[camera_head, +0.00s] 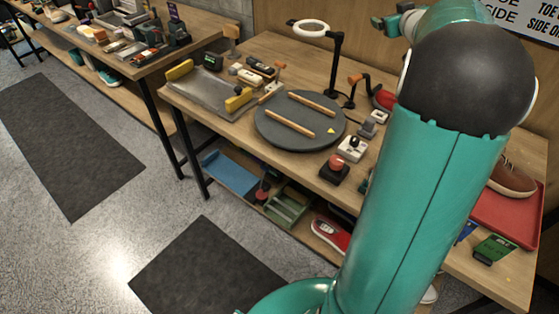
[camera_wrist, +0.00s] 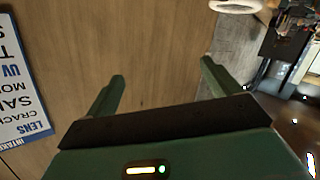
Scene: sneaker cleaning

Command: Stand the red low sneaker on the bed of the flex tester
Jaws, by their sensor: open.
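A red sneaker with white parts (camera_head: 330,236) lies on the shelf under the table, partly hidden behind my arm. Another red, shoe-like thing (camera_head: 384,99) shows on the tabletop at my arm's edge; I cannot tell what it is. A grey metal plate with yellow end blocks (camera_head: 207,94), which looks like the flex tester, is at the table's left end, its bed bare. My gripper (camera_wrist: 162,70) is open and empty in the wrist view, facing the wooden wall. In the head view it is high at the top, away from both sneaker and plate.
A round dark turntable (camera_head: 284,133) with two wooden strips fills the table's middle. A ring lamp (camera_head: 308,29) stands behind it. A red button box (camera_head: 334,170) sits at the front edge. A brown shoe (camera_head: 512,178) and red tray (camera_head: 510,216) are at right. Floor in front is clear.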

